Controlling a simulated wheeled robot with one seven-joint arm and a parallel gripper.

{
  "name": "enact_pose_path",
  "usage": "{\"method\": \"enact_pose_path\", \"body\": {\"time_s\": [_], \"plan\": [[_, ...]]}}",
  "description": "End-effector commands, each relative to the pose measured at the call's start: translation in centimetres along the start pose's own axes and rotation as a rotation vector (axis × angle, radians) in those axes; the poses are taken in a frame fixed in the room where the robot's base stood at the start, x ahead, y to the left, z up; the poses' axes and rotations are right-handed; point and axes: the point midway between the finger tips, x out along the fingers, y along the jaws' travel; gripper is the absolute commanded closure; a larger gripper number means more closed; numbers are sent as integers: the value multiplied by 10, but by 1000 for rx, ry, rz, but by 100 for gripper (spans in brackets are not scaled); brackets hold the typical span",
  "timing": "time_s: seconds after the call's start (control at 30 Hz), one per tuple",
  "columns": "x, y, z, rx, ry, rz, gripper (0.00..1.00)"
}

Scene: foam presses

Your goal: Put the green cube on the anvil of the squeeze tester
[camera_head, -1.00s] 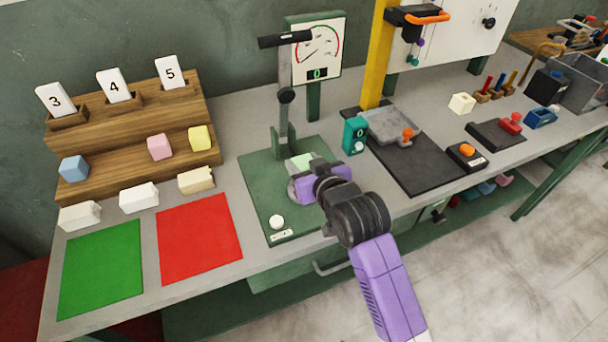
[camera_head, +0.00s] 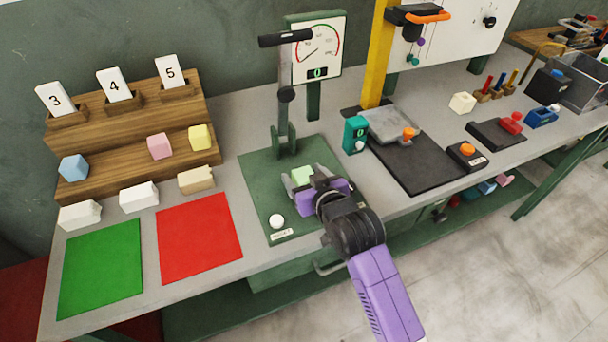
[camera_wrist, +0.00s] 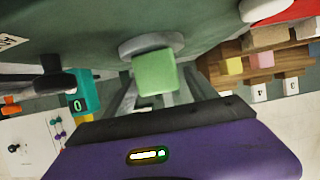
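The green cube (camera_head: 301,175) sits at the round grey anvil of the squeeze tester, on the green base plate (camera_head: 262,180). In the wrist view, the cube (camera_wrist: 155,73) stands in front of the anvil disc (camera_wrist: 150,43) and appears to rest on it. My gripper (camera_head: 304,180) is low over the plate, with one finger on each side of the cube. In the wrist view the fingers (camera_wrist: 158,88) are spread, with gaps between them and the cube. The anvil is mostly hidden in the head view. The tester's lever (camera_head: 285,95) stands upright behind the cube.
A white button (camera_head: 277,221) is on the plate's front left. A dial gauge (camera_head: 318,50) stands behind. Green (camera_head: 100,270) and red (camera_head: 199,240) mats and a wooden stepped rack (camera_head: 130,130) are left. A black-based press (camera_head: 415,165) is close on the right.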

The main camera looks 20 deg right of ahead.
Motion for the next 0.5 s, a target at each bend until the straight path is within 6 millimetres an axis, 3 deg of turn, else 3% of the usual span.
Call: {"method": "enact_pose_path", "body": {"time_s": [0.27, 0.5], "plan": [[-3, 0, -4, 0, 0, 0, 34], [-40, 0, -2, 0, 0, 0, 34]]}}
